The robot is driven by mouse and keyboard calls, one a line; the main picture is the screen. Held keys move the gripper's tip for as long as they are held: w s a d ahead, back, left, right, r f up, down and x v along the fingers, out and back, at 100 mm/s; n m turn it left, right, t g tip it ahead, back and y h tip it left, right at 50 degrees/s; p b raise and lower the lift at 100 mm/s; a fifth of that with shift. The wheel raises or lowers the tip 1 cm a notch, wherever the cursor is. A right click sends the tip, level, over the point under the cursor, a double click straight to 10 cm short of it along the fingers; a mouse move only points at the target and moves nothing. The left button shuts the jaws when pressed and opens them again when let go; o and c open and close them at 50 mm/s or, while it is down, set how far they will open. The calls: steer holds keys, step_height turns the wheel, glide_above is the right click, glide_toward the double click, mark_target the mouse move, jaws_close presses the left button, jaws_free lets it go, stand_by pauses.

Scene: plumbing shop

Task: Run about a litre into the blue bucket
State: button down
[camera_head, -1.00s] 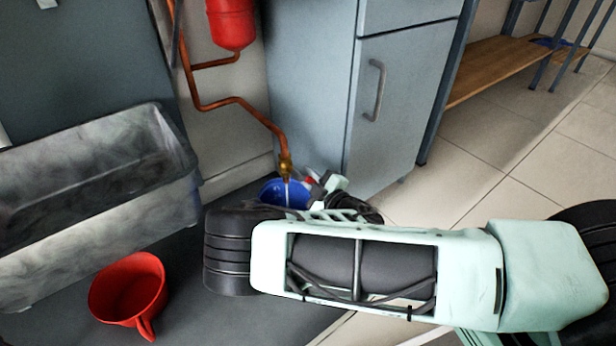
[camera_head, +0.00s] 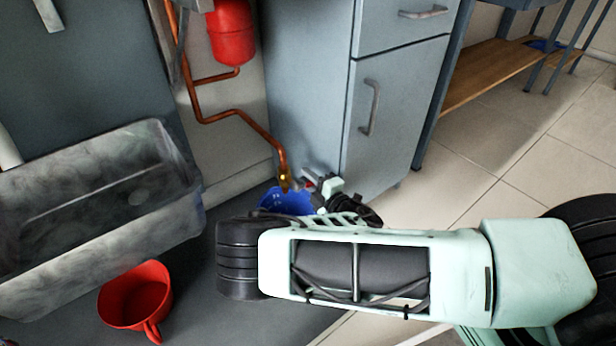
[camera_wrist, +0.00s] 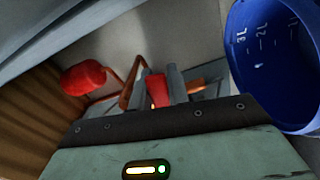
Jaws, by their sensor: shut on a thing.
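The brass tap (camera_head: 285,178) ends a copper pipe, above the blue bucket (camera_head: 280,200). No water stream shows under the tap now. The bucket stands on the floor, partly hidden by my arm. In the wrist view its blue inside (camera_wrist: 270,75) has white litre marks; I cannot tell the water level. My gripper (camera_head: 310,184) is beside the tap. In the wrist view my gripper (camera_wrist: 160,90) is shut on the tap's red handle (camera_wrist: 156,88), which shows between the fingers.
A grey trough (camera_head: 100,250) stands at the left, with a red jug (camera_head: 135,295) in front of it. A red vessel (camera_head: 232,32) hangs above the pipe. A grey cabinet (camera_head: 395,110) stands behind my gripper. Tiled floor (camera_head: 510,150) is open at the right.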

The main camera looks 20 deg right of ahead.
steer(key=shift+d+r+n+p, duration=0.1)
steer(key=shift+r+n+p, duration=0.4)
steer(key=shift+n, duration=0.5)
steer(key=c, duration=1.3)
jaws_free()
steer(key=shift+c, duration=0.2)
steer(key=shift+s, duration=0.1)
